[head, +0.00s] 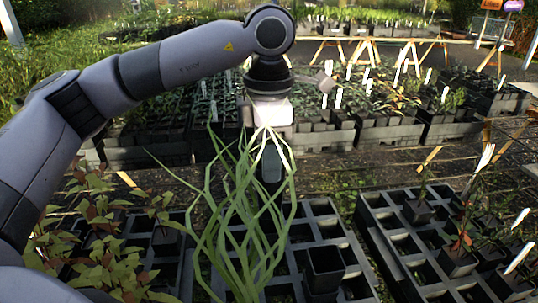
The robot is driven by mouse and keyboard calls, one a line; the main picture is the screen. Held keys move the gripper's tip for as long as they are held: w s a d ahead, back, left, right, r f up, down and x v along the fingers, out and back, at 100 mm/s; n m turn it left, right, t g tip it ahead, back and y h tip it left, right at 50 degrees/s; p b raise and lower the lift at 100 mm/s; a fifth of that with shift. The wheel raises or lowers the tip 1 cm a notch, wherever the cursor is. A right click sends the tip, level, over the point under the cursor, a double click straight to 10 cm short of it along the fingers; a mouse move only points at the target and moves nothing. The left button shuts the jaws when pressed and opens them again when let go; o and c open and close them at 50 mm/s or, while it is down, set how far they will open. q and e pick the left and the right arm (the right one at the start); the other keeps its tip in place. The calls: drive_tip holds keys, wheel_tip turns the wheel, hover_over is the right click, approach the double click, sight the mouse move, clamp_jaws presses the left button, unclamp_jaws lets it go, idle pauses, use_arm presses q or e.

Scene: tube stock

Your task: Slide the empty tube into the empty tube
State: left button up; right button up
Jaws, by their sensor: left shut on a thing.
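My left gripper (271,128) points down over the middle black tray (350,238). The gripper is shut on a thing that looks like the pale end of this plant. A dark upright shape (271,168) shows behind the leaves below the gripper; I cannot tell whether it is a finger or a tube. A square black tube (325,269), which looks empty, stands upright in the tray, right of the leaves and apart from them. My right gripper is not in view.
A second black tray (395,243) with a few potted plants and white labels stands at the right. Reddish leafy plants (90,245) fill the lower left. Crates of seedlings (385,135) stand behind, across a strip of ground. Several tray cells around the tube are free.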

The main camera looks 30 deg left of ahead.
sight(269, 196)
use_arm(q)
drive_tip(key=shift+f+b, duration=0.55)
drive_tip(key=shift+f, duration=0.7)
drive_tip(key=shift+f+b, duration=2.6)
drive_tip(key=shift+f, duration=0.65)
drive_tip(key=o, duration=1.3)
drive_tip(key=shift+o, duration=0.2)
